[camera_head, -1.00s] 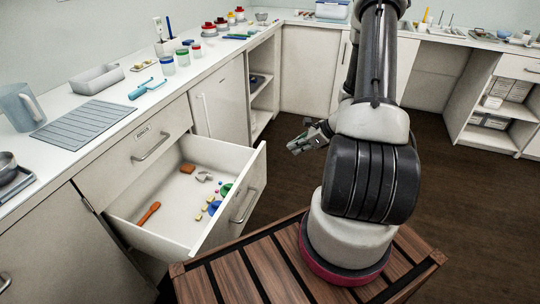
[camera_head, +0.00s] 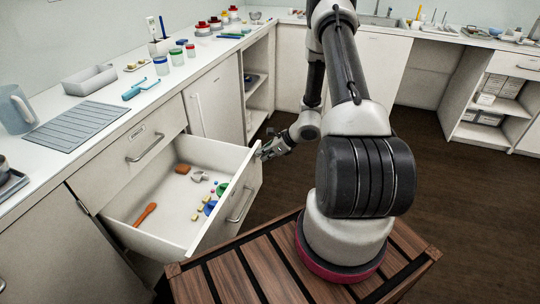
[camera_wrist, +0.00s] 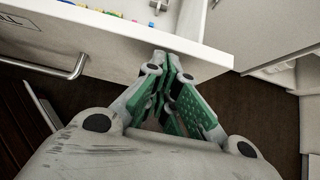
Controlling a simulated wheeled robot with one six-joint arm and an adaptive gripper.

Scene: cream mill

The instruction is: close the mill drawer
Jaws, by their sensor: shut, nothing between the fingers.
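The open mill drawer (camera_head: 180,208) is cream and pulled well out of the counter, with its front panel (camera_head: 245,190) facing right. The drawer's handle (camera_head: 241,207) also shows in the wrist view (camera_wrist: 70,68). My gripper (camera_head: 268,150) is at the outer face of the drawer front, near its far upper corner, away from the handle. In the wrist view the green-padded fingers (camera_wrist: 170,62) are together and empty, with tips at the drawer front's top edge. I cannot tell whether they touch it.
Inside the drawer lie an orange-handled tool (camera_head: 145,214), a brown block (camera_head: 183,169) and several small coloured pieces. A shut drawer with a handle (camera_head: 146,147) is above it. The counter holds a grey mat (camera_head: 77,126) and jars. Dark floor is free to the right.

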